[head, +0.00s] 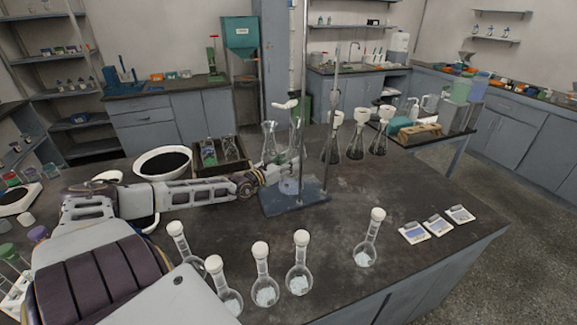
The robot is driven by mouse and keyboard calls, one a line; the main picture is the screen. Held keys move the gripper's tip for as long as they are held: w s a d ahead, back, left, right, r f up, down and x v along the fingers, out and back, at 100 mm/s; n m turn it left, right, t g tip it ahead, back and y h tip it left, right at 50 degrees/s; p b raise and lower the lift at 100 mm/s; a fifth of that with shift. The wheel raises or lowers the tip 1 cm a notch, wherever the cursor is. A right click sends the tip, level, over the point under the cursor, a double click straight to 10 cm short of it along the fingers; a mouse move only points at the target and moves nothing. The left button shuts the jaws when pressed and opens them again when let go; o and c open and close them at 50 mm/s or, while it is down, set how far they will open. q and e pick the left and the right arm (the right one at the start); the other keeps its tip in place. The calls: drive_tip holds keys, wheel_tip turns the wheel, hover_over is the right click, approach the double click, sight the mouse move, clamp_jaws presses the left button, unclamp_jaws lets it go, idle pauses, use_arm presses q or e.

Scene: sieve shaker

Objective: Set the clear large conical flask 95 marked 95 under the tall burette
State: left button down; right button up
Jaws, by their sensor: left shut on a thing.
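The tall burette (291,50) stands upright on a stand with a blue-grey base plate (283,206) and a thin metal rod. My left gripper (285,172) is shut on a clear conical flask (289,187) at the stand, below the burette. The flask is upright, its lower part showing under the fingers at the base plate. The gripper hides its middle, and I cannot read its marking or tell whether it touches the plate. Another clear conical flask (270,143) shows just behind and to the left. My right gripper is out of view.
Several round flasks with white stoppers (299,278) stand along the bench's front. Several dark-filled conical flasks (355,146) stand at the back right. A dark-filled white bowl (162,161) and a black crate (226,152) are behind my arm. Three small cards (438,224) lie right.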

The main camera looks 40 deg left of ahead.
use_arm(q)
drive_tip(key=shift+f, duration=0.35)
drive_tip(key=c, duration=1.2)
unclamp_jaws()
drive_tip(key=o, duration=0.5)
drive_tip(key=shift+c, duration=0.2)
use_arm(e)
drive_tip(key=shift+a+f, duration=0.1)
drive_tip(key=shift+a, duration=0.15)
use_arm(q)
drive_tip(key=shift+s, duration=0.15)
